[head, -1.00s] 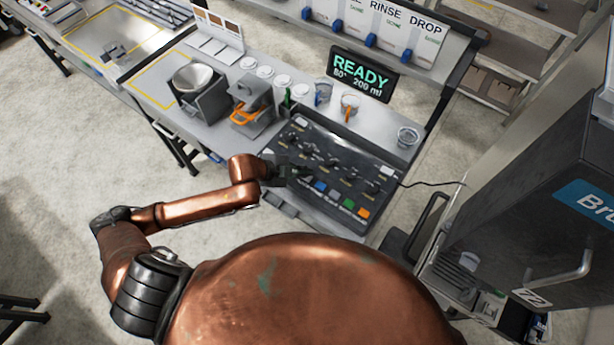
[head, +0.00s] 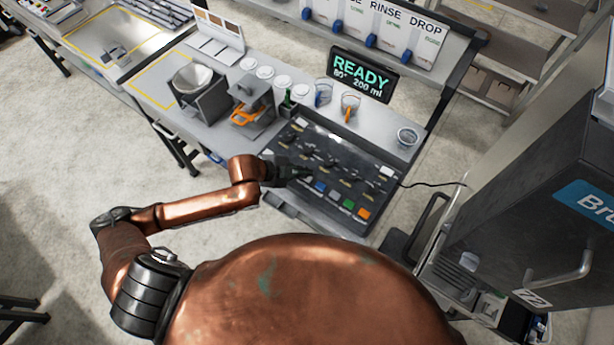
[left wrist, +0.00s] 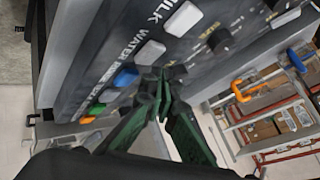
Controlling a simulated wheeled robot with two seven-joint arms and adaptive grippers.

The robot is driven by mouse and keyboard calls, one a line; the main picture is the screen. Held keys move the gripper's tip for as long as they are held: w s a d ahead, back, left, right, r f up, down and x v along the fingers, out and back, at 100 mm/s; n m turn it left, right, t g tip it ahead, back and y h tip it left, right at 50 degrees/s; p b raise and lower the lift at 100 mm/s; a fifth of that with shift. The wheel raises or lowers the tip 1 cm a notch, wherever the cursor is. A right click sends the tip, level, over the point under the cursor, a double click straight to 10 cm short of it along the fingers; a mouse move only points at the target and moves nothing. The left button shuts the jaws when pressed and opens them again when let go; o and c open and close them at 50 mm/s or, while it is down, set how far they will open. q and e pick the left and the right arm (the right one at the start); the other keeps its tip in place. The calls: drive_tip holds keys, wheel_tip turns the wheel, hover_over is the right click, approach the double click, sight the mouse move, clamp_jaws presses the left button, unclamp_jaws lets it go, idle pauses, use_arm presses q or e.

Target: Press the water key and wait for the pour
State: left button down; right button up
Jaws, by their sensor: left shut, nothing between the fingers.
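The black key panel (head: 343,180) lies on the counter, with a row of coloured keys along its near edge. In the left wrist view, the word WATER stands beside the row; the white key (left wrist: 150,52) looks nearest it, with a blue key (left wrist: 125,77) below-left and another white key (left wrist: 183,18) by the MILK lettering. My left gripper (head: 299,173) is over the panel's left part. Its green-black fingertips (left wrist: 156,80) are shut and empty, close to the white key; contact cannot be told. The display (head: 362,74) reads READY, 80°, 200 ml. My right gripper is out of view.
Glass jugs (head: 350,102) and a small glass (head: 407,136) stand behind the panel. A grinder-like box (head: 252,103) with an orange handle is to its left. A dark cabinet (head: 540,190) rises at the right. A cable runs from the panel's right side.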

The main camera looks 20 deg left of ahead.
use_arm(q)
drive_tip(key=shift+f, duration=0.1)
drive_tip(key=shift+f, duration=0.3)
drive_tip(key=shift+f, duration=0.55)
idle(0.9)
drive_tip(key=shift+r, duration=0.1)
drive_tip(key=shift+r+p, duration=0.85)
drive_tip(key=shift+p, duration=0.35)
wheel_tip(320, 180, up, 5)
drive_tip(key=p, duration=0.5)
